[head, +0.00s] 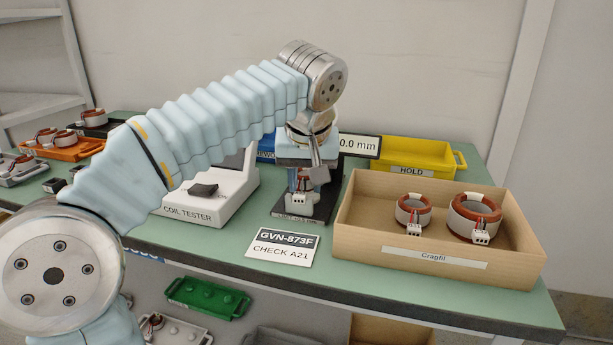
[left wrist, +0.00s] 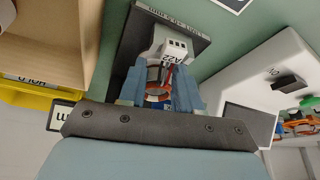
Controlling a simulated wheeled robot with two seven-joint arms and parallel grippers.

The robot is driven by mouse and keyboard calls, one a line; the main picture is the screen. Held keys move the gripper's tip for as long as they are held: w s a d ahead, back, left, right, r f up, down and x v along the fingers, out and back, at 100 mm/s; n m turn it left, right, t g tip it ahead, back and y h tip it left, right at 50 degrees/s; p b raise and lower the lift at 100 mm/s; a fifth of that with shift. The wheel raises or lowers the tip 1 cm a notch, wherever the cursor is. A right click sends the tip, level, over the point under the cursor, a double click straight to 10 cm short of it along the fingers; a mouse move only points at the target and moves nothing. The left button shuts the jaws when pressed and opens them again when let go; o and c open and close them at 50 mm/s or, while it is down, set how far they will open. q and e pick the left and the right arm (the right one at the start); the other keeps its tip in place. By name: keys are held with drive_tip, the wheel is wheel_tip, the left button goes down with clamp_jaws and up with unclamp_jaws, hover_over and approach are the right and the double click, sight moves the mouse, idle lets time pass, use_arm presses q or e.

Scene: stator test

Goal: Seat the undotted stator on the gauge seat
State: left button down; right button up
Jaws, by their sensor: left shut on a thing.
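My left gripper (head: 305,176) is over the gauge, pointing down, and shut on a stator (head: 305,184). In the left wrist view, the blue fingers (left wrist: 158,90) close on both sides of this stator (left wrist: 158,96), which has copper-brown windings and a white connector marked A22. No dot shows on the visible part. The gauge's dark base plate (head: 322,207) lies under the stator and also shows in the left wrist view (left wrist: 188,28). The fingers and stator hide the seat, so I cannot tell whether the stator touches it. The gauge display (head: 359,145) reads 0.0 mm. My right gripper is out of view.
A cardboard box (head: 352,233) labelled Cragfil holds two stators at the right. A yellow HOLD bin (head: 411,171) stands behind. The coil tester (head: 215,205) is left of the gauge. A card (head: 284,247) reads GVN-873F CHECK A21. An orange tray (head: 75,151) with stators is far left.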

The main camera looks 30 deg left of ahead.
use_arm(q)
drive_tip(key=shift+s+d+f+b, duration=0.15)
drive_tip(key=shift+f+b, duration=0.1)
drive_tip(key=shift+f, duration=0.2)
drive_tip(key=shift+w+d+f+b, duration=0.1)
drive_tip(key=shift+f+b, duration=0.1)
drive_tip(key=shift+f, duration=0.25)
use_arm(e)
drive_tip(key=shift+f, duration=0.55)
use_arm(q)
drive_tip(key=c, duration=0.7)
unclamp_jaws()
drive_tip(key=shift+f, duration=0.1)
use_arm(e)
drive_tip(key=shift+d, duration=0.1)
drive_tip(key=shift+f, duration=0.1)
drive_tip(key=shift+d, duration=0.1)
use_arm(q)
drive_tip(key=shift+r, duration=0.4)
drive_tip(key=p+v, duration=0.4)
drive_tip(key=v, duration=1)
drive_tip(key=shift+r, duration=0.3)
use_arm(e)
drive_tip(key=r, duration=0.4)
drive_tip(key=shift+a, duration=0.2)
use_arm(q)
drive_tip(key=shift+d, duration=0.1)
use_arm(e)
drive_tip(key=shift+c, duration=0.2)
